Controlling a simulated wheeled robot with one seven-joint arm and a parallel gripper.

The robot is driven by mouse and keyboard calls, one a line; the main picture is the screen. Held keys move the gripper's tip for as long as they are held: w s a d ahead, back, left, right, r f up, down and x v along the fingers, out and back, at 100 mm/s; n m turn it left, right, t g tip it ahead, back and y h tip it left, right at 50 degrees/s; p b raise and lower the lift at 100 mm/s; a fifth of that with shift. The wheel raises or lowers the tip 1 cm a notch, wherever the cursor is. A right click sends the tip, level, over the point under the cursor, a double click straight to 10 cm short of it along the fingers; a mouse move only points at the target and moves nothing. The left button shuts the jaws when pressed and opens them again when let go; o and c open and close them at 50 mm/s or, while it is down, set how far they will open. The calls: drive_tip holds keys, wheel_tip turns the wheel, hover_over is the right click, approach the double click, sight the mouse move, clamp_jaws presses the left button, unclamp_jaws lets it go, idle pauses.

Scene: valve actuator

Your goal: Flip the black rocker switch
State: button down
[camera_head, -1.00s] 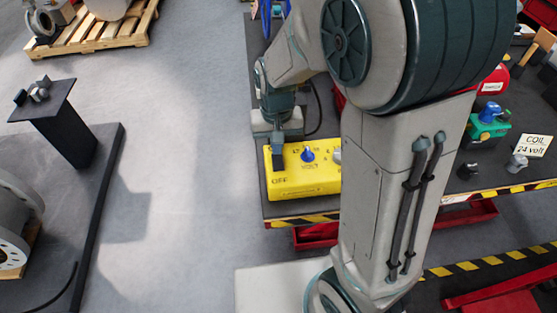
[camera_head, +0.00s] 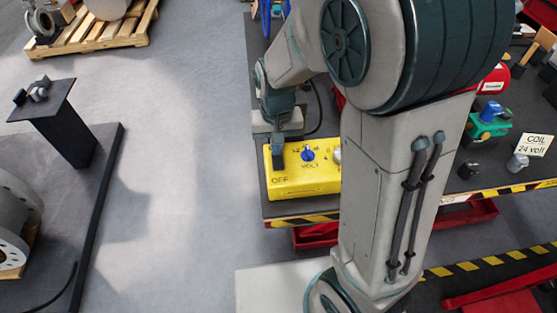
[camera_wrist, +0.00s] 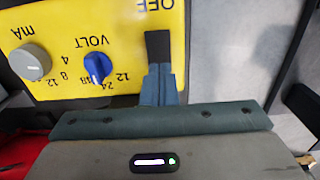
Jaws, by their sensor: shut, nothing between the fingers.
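The yellow control box (camera_head: 318,185) lies on the dark bench, with "OFF" printed near its left front corner. The black rocker switch (camera_wrist: 158,44) shows in the wrist view between the fingertips and the "OFF" label. I cannot tell whether the fingertips touch the switch.
A blue knob (camera_wrist: 98,67) marked VOLT and a grey knob (camera_wrist: 31,62) marked mA stand on the box beside the switch. The bench (camera_head: 285,210) has a striped front edge. A green and blue valve (camera_head: 488,122) stands on the right. Open floor lies left of the bench.

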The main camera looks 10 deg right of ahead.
drive_tip(key=shift+f+b, duration=0.5)
drive_tip(key=shift+f, duration=0.2)
drive_tip(key=shift+r, duration=0.15)
drive_tip(key=shift+r+p, duration=2.75)
drive_tip(key=shift+r, duration=0.65)
